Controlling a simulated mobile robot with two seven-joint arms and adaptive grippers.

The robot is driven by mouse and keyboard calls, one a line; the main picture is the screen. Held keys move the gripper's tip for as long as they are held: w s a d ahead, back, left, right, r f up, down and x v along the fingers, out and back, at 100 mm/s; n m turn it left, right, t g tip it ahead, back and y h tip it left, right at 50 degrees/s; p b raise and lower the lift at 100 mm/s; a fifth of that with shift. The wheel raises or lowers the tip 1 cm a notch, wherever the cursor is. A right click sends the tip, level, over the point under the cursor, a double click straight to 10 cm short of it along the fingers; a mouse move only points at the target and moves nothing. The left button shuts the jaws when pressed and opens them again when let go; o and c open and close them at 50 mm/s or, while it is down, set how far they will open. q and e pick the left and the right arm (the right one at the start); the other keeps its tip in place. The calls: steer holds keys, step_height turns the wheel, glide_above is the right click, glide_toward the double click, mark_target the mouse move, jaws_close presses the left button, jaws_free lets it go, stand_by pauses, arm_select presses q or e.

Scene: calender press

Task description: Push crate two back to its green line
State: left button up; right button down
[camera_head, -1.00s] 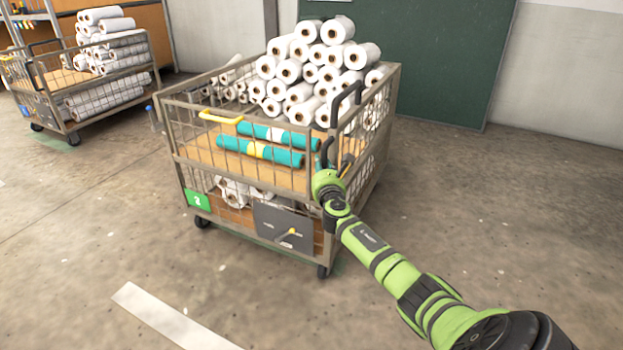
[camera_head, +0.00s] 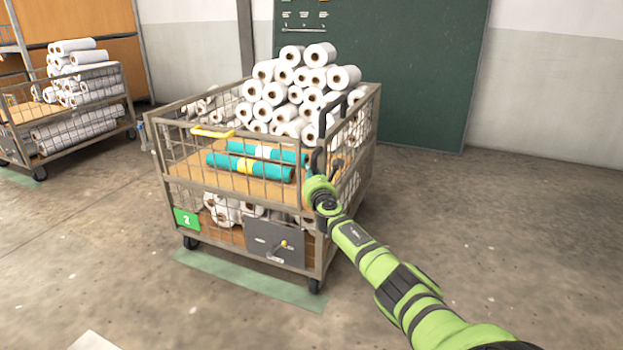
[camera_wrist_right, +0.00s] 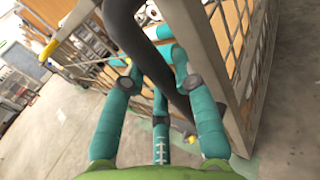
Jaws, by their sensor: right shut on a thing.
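Crate two (camera_head: 272,198) is a wire-mesh cart with a green "2" plate (camera_head: 187,219), loaded with white rolls and two teal rolls. Its green line (camera_head: 250,279) lies on the floor along its near side, mostly showing in front of the near wheels. The right wheel (camera_head: 314,285) appears at the line's far edge. My right gripper (camera_head: 318,172) is at the crate's near right corner, shut on the black handle (camera_head: 357,97). In the right wrist view its teal fingers (camera_wrist_right: 150,75) straddle the dark handle bar (camera_wrist_right: 140,45). My left gripper is not in view.
Another loaded cart (camera_head: 70,132) stands at the left, apart from crate two. A dark green board (camera_head: 425,75) is on the wall behind. Floor (camera_head: 500,230) is open to the right and in front. Part of a white floor strip (camera_head: 93,341) shows at the bottom left.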

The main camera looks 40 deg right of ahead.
steer(key=shift+d+r, duration=0.25)
steer(key=shift+r, duration=0.15)
steer(key=c, duration=1.4)
jaws_free()
steer(key=o, duration=0.5)
steer(key=shift+d+f, duration=0.1)
steer(key=shift+c, duration=0.2)
steer(key=shift+f, duration=0.15)
steer(key=v, duration=1.2)
